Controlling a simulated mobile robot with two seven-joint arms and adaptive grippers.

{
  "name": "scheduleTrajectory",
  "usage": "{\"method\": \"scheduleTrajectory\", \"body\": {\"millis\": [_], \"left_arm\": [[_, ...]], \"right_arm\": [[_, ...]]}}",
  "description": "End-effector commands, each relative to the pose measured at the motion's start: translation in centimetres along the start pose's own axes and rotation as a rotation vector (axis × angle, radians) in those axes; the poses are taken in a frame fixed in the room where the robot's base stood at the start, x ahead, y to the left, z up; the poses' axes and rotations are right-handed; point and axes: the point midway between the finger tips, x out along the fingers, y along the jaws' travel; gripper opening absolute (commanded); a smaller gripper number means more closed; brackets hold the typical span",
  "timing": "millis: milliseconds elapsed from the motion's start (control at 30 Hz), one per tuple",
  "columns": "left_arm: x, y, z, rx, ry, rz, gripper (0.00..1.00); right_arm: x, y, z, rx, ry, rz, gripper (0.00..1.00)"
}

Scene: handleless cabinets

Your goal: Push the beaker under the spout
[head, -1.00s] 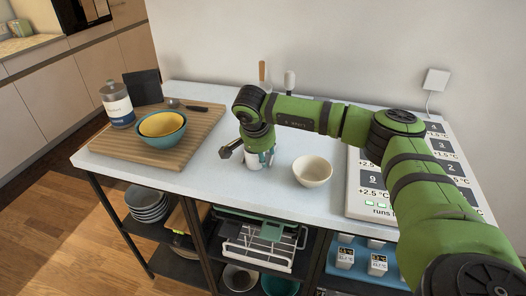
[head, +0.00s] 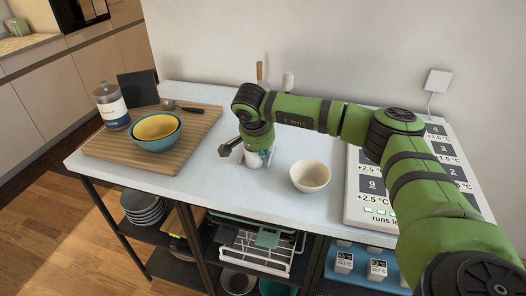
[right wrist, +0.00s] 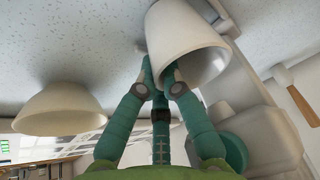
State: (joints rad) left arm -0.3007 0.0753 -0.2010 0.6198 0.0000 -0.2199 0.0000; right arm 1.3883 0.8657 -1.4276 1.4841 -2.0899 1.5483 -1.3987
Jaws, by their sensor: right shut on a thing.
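The beaker, a white tapered cup, shows large in the right wrist view (right wrist: 180,32), with its open rim facing the lower right. In the head view it is mostly hidden behind my right gripper (head: 260,160). No spout shows clearly. My left gripper is out of view.
A cream bowl (head: 310,176) stands just right of my gripper. A cutting board (head: 110,147) with nested bowls (head: 157,131) and a jar (head: 110,106) lies at left. A white panel with printed temperatures (head: 365,212) is at right. Handled items (head: 288,80) stand by the wall.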

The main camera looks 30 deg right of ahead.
Motion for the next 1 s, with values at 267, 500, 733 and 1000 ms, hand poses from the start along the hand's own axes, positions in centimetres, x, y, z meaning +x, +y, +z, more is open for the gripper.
{"method": "scheduleTrajectory", "body": {"millis": [267,500,733,1000], "left_arm": [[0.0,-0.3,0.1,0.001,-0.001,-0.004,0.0],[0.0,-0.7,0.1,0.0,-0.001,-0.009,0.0],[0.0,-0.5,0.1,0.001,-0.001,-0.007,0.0],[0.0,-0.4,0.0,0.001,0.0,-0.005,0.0]], "right_arm": [[0.1,0.1,0.1,-0.001,-0.002,0.003,0.35],[-0.1,0.1,0.1,-0.001,-0.001,0.002,0.35],[-2.9,-0.1,0.0,-0.001,0.0,-0.003,0.35],[-8.7,-0.1,0.0,-0.001,0.0,-0.002,0.35]]}}
